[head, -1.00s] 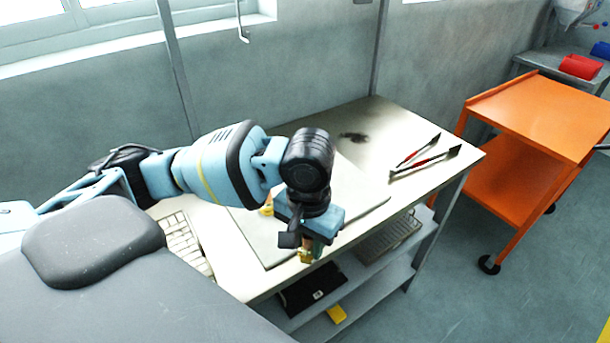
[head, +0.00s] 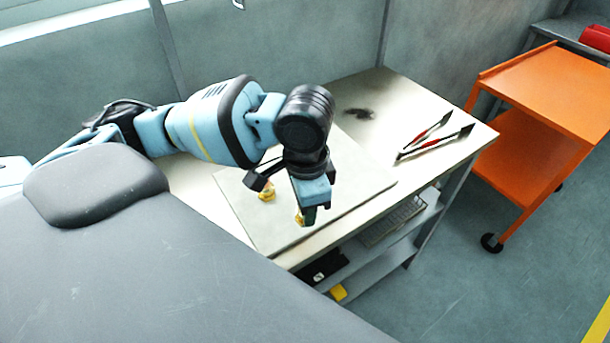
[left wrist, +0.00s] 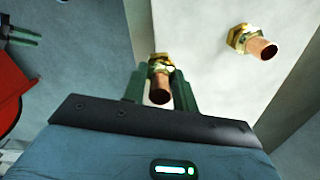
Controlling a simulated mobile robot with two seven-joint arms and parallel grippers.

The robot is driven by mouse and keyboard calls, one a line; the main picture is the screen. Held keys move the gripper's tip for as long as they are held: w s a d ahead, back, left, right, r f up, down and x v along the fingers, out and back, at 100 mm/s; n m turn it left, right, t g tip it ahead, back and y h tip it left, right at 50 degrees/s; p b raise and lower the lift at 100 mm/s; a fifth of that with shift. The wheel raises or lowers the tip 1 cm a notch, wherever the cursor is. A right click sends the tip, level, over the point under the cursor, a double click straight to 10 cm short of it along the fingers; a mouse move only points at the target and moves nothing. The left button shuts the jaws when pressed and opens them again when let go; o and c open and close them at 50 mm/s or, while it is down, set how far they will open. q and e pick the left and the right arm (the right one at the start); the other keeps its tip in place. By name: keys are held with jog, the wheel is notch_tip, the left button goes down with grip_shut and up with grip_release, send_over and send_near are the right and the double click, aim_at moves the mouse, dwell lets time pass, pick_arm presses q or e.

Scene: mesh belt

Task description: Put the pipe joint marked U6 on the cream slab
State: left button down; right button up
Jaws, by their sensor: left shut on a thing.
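The pale cream slab (head: 248,223) lies on the table; it also shows in the left wrist view (left wrist: 205,60). My left gripper (head: 312,217) points down over the slab near its front edge. It is shut on a brass and copper pipe joint (left wrist: 160,82), mostly hidden by the fingers in the head view (head: 298,219). Whether this joint touches the slab I cannot tell. A second pipe joint (head: 267,193) rests on the slab behind and left of it, and also shows in the left wrist view (left wrist: 252,43). No marking is readable on either joint.
Red-handled tongs (head: 435,142) lie on the table (head: 400,105) at the right. A shelf below holds a mesh tray (head: 395,222) and a yellow item (head: 338,293). An orange cart (head: 550,85) stands to the right. Bare slab lies left of the gripper.

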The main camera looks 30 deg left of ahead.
pick_arm(q)
jog(key=m, duration=0.4)
jog(key=s+m, duration=0.1)
jog(key=m, duration=0.1)
jog(key=shift+r, duration=0.35)
jog(key=m, duration=0.4)
jog(key=s+m, duration=0.1)
jog(key=m, duration=0.1)
jog(key=shift+a+r, duration=0.15)
jog(key=shift+r, duration=0.15)
pick_arm(e)
jog(key=shift+a+f, duration=0.1)
jog(key=shift+a, duration=0.1)
